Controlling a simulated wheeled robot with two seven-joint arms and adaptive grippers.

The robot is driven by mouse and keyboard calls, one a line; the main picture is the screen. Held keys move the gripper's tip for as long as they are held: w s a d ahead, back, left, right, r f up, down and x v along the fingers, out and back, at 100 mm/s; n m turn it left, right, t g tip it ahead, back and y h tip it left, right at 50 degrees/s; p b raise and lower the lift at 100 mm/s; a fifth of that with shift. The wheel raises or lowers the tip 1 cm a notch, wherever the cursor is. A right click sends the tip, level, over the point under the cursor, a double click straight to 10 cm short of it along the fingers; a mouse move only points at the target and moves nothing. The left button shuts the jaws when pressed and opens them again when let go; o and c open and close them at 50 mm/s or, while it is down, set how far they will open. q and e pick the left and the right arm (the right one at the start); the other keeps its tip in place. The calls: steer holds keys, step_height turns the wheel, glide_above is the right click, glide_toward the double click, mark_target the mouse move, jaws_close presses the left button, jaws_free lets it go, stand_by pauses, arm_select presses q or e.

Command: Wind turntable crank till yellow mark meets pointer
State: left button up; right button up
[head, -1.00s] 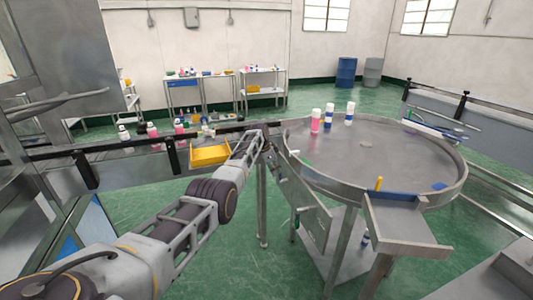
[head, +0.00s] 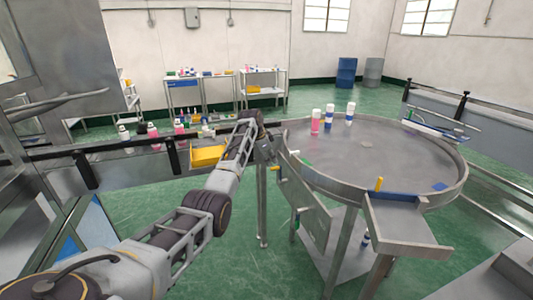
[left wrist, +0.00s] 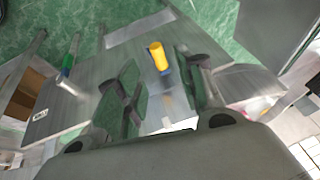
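The round grey turntable (head: 330,185) stands at the right in the head view. A short yellow peg (head: 379,184) stands at its near rim, beside a blue strip; I cannot tell whether it is the mark or the pointer. A yellow crank handle (head: 276,168) sticks out below the rim at the left, and it also shows in the left wrist view (left wrist: 158,57). My left gripper (head: 268,151) is beside this handle. In the left wrist view its fingers (left wrist: 160,82) are apart, with the handle seen between and beyond them, not clasped. My right gripper is out of view.
Pink and blue-white bottles (head: 316,122) stand on the turntable's far left. A sloped plate (head: 408,228) juts from its near side. A yellow bin (head: 208,156) and a conveyor with bottles lie to the left. A green-handled lever (left wrist: 67,68) is near the gripper.

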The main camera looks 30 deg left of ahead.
arm_select(q)
steer(key=shift+v, duration=1.7)
